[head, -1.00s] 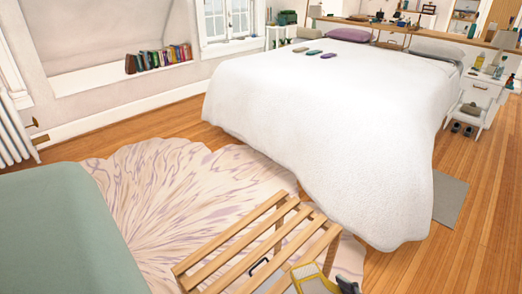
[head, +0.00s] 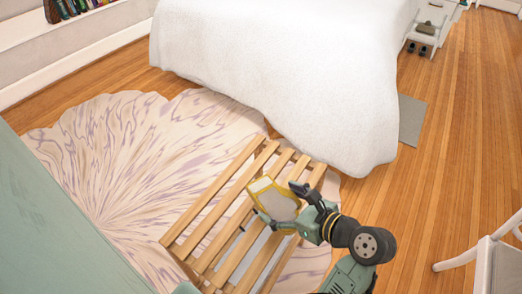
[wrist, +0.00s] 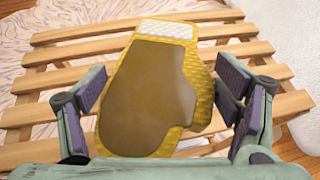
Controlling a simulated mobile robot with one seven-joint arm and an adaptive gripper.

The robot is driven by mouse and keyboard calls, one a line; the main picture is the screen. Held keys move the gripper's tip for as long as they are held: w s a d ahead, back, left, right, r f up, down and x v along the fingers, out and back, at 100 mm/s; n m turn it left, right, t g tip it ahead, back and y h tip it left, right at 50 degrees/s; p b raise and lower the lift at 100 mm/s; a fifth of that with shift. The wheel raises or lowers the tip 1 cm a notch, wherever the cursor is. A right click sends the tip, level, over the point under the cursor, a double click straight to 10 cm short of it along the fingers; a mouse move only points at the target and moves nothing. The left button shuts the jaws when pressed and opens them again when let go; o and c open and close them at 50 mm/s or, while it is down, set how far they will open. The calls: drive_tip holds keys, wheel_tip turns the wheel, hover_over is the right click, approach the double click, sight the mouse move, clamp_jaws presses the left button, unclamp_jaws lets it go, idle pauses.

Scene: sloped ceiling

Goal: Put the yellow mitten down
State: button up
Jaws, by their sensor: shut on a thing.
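The yellow mitten (head: 264,186) has a grey-brown palm patch and a white cuff. It is over the slatted wooden bench (head: 213,222), cuff toward the far side. In the wrist view the mitten (wrist: 150,95) lies between the two fingers of my gripper (wrist: 165,88), with slats (wrist: 60,57) behind it. In the head view my gripper (head: 282,203) is at the mitten's near right side, shut on it. I cannot tell whether the mitten touches the slats.
A bed with a white cover (head: 280,80) stands behind the bench. A patterned rug (head: 110,150) lies under and left of it. A green surface (head: 60,220) fills the lower left. A white chair (head: 490,255) is at right; the wood floor (head: 440,170) there is clear.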

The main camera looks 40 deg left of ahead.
drive_tip(key=p, duration=0.1)
hover_over(273, 172)
drive_tip(key=s+d, duration=0.2)
drive_tip(key=shift+s+a+f, duration=0.1)
drive_tip(key=shift+a+f, duration=0.15)
drive_tip(key=shift+f, duration=0.4)
drive_tip(key=shift+a+f, duration=0.1)
wheel_tip(273, 172, down, 3)
drive_tip(key=shift+f, duration=0.2)
drive_tip(key=o, duration=1.1)
drive_tip(key=shift+f, duration=0.1)
drive_tip(key=shift+c, duration=0.2)
